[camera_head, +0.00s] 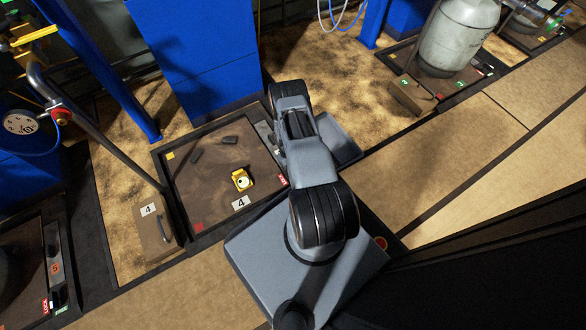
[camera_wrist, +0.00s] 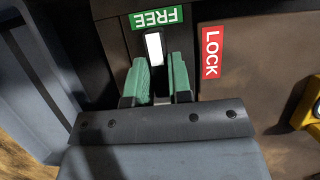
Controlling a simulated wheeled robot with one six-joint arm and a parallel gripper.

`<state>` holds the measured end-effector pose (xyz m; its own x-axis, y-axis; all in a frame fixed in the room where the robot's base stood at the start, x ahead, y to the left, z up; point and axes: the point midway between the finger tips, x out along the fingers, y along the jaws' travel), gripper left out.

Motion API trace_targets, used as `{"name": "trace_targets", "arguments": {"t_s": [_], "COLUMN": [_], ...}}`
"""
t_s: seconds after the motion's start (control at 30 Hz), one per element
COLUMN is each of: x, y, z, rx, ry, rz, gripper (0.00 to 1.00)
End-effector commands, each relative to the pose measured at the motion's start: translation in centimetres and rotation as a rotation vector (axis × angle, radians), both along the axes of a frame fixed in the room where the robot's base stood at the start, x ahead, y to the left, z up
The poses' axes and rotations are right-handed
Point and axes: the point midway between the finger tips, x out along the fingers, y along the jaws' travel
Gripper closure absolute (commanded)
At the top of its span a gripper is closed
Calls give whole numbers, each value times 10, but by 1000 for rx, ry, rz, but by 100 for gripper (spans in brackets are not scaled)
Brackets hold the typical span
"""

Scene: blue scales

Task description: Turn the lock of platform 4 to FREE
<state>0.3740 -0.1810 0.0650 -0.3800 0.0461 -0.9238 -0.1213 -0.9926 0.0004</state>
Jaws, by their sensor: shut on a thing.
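Platform 4 (camera_head: 205,170) is a dark framed plate with a "4" label (camera_head: 240,203). Its red LOCK label (camera_head: 282,181) shows at its right edge; in the wrist view the LOCK label (camera_wrist: 211,52) lies right of the lock lever. The lever's white part (camera_wrist: 153,47) points up toward the green FREE label (camera_wrist: 157,18). My gripper (camera_wrist: 160,60), with green fingers, is shut on the dark lever, one finger on each side. The fingers hide much of the lever. In the head view my arm hides the gripper and the lock.
A yellow object (camera_head: 242,180) and small dark pieces (camera_head: 229,140) lie on platform 4. A box with a "4" label and handle (camera_head: 158,222) stands at its left. A large grey cylinder (camera_head: 458,38) stands on another platform at the upper right. Tan floor is clear at right.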

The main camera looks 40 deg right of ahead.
Motion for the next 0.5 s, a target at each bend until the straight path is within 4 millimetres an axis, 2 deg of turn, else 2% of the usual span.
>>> {"name": "trace_targets", "arguments": {"t_s": [0.1,0.13,0.3,0.37,0.5], "x": [1,1,1,0,0], "y": [0,0,0,0,0], "z": [0,0,0,0,0], "rx": [1,1,0,0,1], "ry": [-1,-1,-1,-1,0], "rz": [6,6,4,3,2], "gripper": [100,78,62,56,55]}}
